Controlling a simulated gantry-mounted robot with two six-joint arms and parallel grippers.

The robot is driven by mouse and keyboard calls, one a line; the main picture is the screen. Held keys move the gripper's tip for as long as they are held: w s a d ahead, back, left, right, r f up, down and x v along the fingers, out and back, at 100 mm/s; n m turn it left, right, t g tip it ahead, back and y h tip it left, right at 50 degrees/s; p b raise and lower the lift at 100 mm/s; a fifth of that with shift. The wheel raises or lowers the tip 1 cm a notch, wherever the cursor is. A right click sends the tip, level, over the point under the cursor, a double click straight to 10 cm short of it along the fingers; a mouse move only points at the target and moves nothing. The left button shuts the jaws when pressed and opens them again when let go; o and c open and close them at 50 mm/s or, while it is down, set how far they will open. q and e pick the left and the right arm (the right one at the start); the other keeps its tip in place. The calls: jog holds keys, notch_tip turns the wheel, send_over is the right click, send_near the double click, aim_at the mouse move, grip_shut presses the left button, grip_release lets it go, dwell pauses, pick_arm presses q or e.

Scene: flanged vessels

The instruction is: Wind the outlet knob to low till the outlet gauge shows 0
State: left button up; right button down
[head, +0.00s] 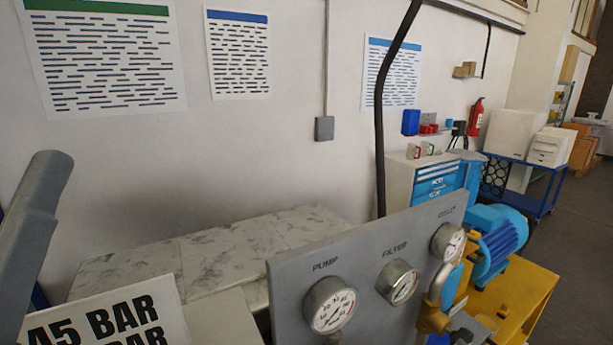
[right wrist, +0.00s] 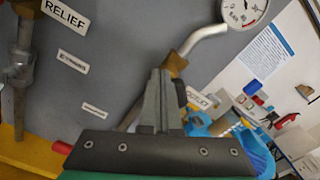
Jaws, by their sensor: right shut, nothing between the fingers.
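Three round gauges sit on a grey panel (head: 290,285) in the head view: the PUMP gauge (head: 331,305), the FILTER gauge (head: 397,282) and a third gauge (head: 448,242) at the right end, likely the outlet one. Its label and needle reading are too small to tell. In the right wrist view a white-faced gauge (right wrist: 243,10) is cut by the top edge, on a bent grey pipe (right wrist: 205,34). My right gripper (right wrist: 160,78) is shut and empty, its tips by a brass fitting (right wrist: 177,65). No outlet knob can be made out clearly. My left gripper is not in view.
A RELIEF label (right wrist: 65,13) and a brass-and-grey fitting (right wrist: 20,70) are at the left in the right wrist view. A red part (right wrist: 62,147) shows beside my gripper. A blue motor (head: 500,237) and yellow base (head: 525,300) stand right of the panel. A 45 BAR sign (head: 105,318) is at lower left.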

jog(key=shift+f, duration=0.2)
jog(key=p+v, duration=0.2)
jog(key=v, duration=0.4)
jog(key=shift+s+a+r, duration=0.15)
jog(key=shift+a+r, duration=0.1)
jog(key=shift+r, duration=0.1)
dwell(0.4)
